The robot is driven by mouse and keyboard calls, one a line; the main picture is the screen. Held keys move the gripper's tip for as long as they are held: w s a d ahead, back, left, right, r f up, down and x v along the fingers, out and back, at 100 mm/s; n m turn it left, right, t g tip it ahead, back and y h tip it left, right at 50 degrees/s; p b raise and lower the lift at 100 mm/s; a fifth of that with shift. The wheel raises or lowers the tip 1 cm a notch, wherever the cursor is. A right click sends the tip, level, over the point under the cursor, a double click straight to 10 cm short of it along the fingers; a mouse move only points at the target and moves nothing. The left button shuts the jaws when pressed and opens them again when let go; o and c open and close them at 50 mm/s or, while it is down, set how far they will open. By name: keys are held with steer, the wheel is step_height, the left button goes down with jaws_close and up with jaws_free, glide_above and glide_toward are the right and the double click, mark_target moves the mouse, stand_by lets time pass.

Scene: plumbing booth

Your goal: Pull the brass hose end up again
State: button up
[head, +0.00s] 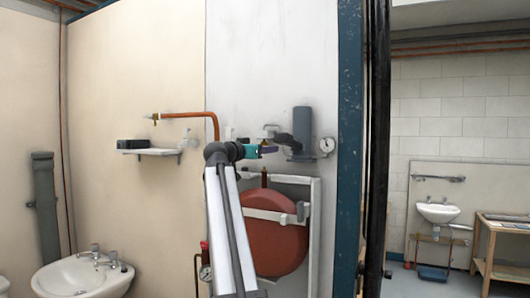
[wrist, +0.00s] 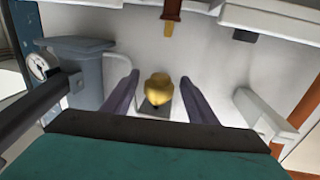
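The brass hose end (wrist: 158,90) shows in the wrist view as a rounded yellow piece, with a small dark grey square part just below it. My gripper (wrist: 160,77) has its two purple fingers on either side of the brass piece, with a visible gap on both sides. In the head view my gripper (head: 272,149) is at the wall, above the red tank and left of the grey cylinder. The brass piece is too small and covered there to make out clearly. The hose itself cannot be made out.
A grey cylinder (head: 302,128) and a round gauge (head: 327,145) are close to the right of my gripper. A red tank (head: 275,235) in a white frame is below. A copper pipe (head: 190,115) and a small shelf (head: 152,151) are to the left.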

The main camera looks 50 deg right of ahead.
steer(key=shift+f, duration=0.15)
steer(key=shift+a, duration=0.5)
steer(key=s+a+b, duration=0.1)
steer(key=a+b, duration=0.3)
steer(key=a, duration=0.8)
steer(key=shift+s+a, duration=0.15)
steer(key=shift+a, duration=0.15)
